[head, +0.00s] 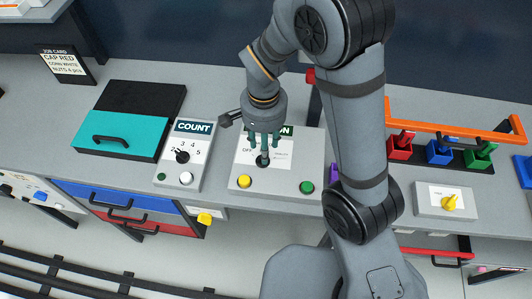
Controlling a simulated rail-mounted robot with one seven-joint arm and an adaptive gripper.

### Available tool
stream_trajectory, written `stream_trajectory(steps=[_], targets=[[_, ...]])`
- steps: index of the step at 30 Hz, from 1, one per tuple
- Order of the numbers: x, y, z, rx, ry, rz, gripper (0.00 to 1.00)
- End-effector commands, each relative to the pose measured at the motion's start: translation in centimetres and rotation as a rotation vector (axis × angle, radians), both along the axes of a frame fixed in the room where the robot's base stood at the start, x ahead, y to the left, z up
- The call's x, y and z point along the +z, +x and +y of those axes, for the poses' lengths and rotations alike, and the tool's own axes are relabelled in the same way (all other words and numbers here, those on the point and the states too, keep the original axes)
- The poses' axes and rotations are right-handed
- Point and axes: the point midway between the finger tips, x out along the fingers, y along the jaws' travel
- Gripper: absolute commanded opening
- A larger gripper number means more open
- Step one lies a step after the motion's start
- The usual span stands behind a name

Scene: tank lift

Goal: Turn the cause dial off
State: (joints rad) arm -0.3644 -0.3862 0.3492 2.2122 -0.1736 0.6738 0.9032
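A light panel (240,176) with a dark green header stands on the bench in the middle of the head view. My gripper hides most of the header, and only its last letters "ON" show. The panel's face has a dark dial (262,161), with "OFF" printed at its upper left and small, hard-to-read print at its right. My gripper (264,146) points down right over this dial, with its teal fingers at the dial's top. I cannot tell whether the fingers touch or grip it. The dial's pointer direction is hidden.
Left of it stands the COUNT panel (168,172) with a numbered dial. Red, blue and green bins (438,152) and a yellow-knob box (432,208) stand at the right, beyond my arm.

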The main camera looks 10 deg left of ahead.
Motion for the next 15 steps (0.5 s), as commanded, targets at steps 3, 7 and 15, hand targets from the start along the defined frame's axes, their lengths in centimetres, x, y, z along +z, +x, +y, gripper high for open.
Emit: stream_trajectory(steps=[3,7,15], targets=[[-2.1,-0.1,-0.1,0.001,-0.004,0.004,0.40],[-3.7,-0.1,-0.1,0.001,-0.003,0.003,0.40],[-4.8,0.0,0.0,0.000,0.001,0.000,0.40]])
